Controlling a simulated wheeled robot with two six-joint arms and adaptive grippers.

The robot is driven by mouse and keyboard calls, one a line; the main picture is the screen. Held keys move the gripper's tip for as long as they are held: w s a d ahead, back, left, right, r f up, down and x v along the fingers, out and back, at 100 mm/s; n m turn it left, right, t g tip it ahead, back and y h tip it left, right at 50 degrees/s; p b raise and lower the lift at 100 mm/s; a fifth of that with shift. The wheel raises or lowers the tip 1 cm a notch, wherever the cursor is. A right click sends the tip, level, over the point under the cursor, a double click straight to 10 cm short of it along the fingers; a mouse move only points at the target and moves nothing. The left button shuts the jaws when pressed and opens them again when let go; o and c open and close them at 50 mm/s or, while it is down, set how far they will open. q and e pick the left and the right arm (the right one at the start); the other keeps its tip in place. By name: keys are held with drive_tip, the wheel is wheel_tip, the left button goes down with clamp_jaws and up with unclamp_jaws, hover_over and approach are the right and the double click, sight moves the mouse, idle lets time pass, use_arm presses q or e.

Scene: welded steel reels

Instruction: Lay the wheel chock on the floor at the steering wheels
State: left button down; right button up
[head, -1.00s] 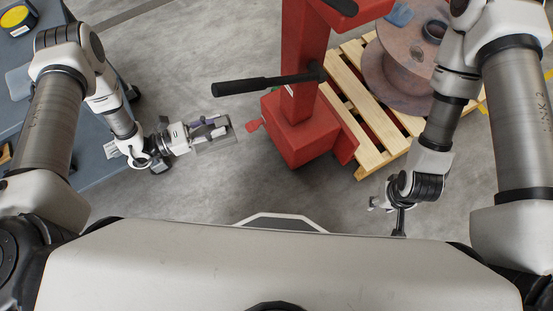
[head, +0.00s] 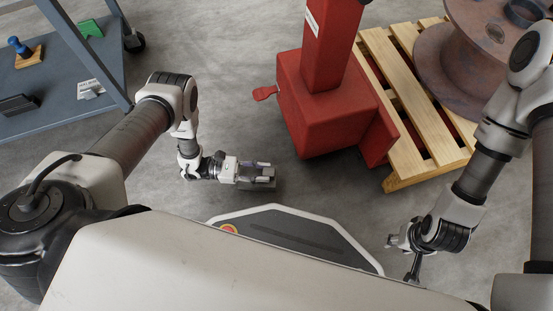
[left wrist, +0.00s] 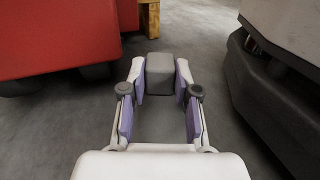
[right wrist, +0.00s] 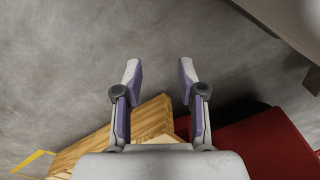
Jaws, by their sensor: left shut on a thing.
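The wheel chock (head: 262,184) is a grey block. My left gripper (head: 256,170) is shut on it, and in the left wrist view the chock (left wrist: 159,75) sits between the purple-padded fingers, low over the grey floor. I cannot tell whether it touches the floor. The red machine (head: 330,105) stands beyond and to the right of it in the head view. In the left wrist view dark wheels (left wrist: 97,72) show under the red body at the left, apart from the chock. My right gripper (right wrist: 160,78) is open and empty, its fingers spread.
A wooden pallet (head: 415,105) with a rusty steel reel (head: 440,75) stands right of the red machine. A blue-grey cart (head: 60,105) with small items is at the left. My dark base (head: 290,232) lies close below the chock. Bare floor lies between cart and machine.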

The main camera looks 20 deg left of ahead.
use_arm(q)
drive_tip(key=w+f+b, duration=0.1)
drive_tip(key=w+b, duration=0.1)
drive_tip(key=w, duration=0.1)
drive_tip(key=w+d+f+b, duration=0.1)
drive_tip(key=w+f+b, duration=0.1)
drive_tip(key=w, duration=0.1)
drive_tip(key=w+d+f+b, duration=0.1)
drive_tip(key=w+b, duration=0.1)
drive_tip(key=shift+w+f, duration=0.15)
drive_tip(key=shift+w, duration=0.25)
drive_tip(key=shift+f, duration=0.25)
drive_tip(key=shift+r, duration=0.25)
drive_tip(key=shift+f+b, duration=0.4)
drive_tip(key=shift+b, duration=0.05)
drive_tip(key=c, duration=0.8)
unclamp_jaws()
drive_tip(key=shift+c, duration=0.2)
drive_tip(key=shift+r, duration=0.1)
use_arm(e)
wheel_tip(320, 180, down, 8)
drive_tip(key=w, duration=0.1)
drive_tip(key=shift+w, duration=0.15)
drive_tip(key=shift+d, duration=0.1)
